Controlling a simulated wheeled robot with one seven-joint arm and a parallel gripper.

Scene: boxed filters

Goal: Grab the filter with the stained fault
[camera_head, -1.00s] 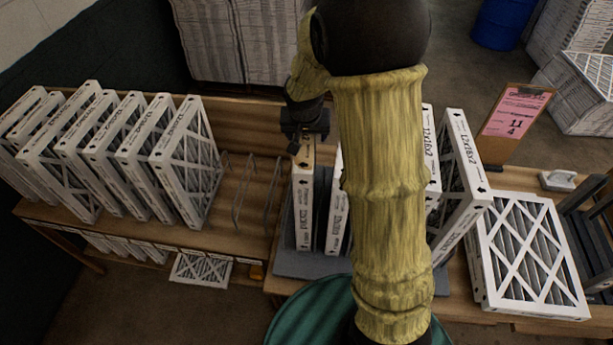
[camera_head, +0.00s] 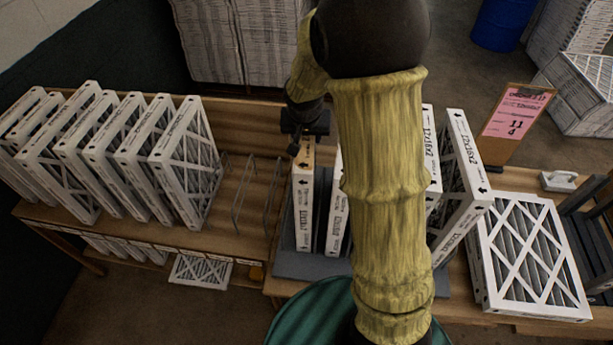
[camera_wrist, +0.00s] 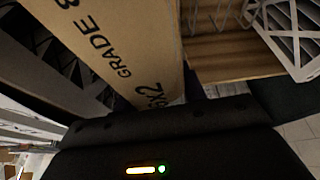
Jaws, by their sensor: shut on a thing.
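My gripper (camera_head: 304,138) is shut on the top edge of the leftmost boxed filter (camera_head: 303,212) in the grey rack (camera_head: 300,265). That filter stands upright with a white cardboard frame and a tan-looking top. In the wrist view the held filter (camera_wrist: 120,45) shows a tan side printed "GRADE 8". Its pleated faces are mostly out of sight, and I cannot make out a stain. Another filter (camera_head: 338,215) stands just right of it. My arm hides the middle of the rack. More filters (camera_head: 465,170) show at the rack's right end.
Several filters (camera_head: 185,165) lean in a row on the left bench, with empty wire dividers (camera_head: 245,195) beside them. One filter (camera_head: 528,255) lies flat at the right. A pink order card (camera_head: 515,112) on a clipboard stands behind it, near a grey-white handled object (camera_head: 560,181).

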